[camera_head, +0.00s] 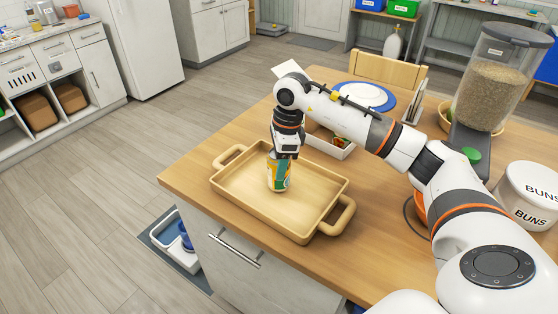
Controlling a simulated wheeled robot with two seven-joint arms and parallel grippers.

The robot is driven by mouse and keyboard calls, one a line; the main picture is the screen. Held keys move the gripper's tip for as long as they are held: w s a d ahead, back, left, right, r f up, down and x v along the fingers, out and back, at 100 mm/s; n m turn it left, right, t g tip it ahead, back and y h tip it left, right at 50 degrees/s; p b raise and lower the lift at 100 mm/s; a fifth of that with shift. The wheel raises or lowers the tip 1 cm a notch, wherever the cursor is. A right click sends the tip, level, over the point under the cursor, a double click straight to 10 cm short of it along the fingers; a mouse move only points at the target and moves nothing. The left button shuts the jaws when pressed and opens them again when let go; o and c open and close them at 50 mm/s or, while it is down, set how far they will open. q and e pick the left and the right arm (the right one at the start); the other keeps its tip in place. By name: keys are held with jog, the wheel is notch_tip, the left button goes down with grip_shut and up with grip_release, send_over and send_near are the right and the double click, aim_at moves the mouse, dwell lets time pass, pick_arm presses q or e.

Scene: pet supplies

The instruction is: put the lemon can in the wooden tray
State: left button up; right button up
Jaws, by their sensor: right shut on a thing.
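The lemon can (279,174), with yellow, green and white on its label, is upright at the wooden tray (320,218), inside its rim in the picture. I cannot tell whether its base touches the tray floor. My right gripper (285,154) points down and is shut on the top of the can. The gripper hides the can's upper end. The tray is light wood with two looped handles and lies near the table's front left edge. My left gripper does not show.
A white box (328,146) with small items stands behind the tray, partly hidden by my right arm. A blue-rimmed plate (368,95), a food dispenser (490,85) and a white BUNS bucket (525,190) stand farther back and right. Bare tabletop lies right of the tray.

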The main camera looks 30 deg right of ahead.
jog(key=shift+f, duration=0.25)
jog(key=o, duration=1.2)
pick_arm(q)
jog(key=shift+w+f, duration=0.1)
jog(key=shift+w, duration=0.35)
pick_arm(e)
jog(key=r, duration=0.4)
jog(key=d+r+b, duration=0.1)
jog(key=r, duration=0.3)
jog(key=r+b, duration=0.1)
jog(key=r, duration=0.3)
jog(key=shift+s+d, duration=0.3)
jog(key=shift+s, duration=0.1)
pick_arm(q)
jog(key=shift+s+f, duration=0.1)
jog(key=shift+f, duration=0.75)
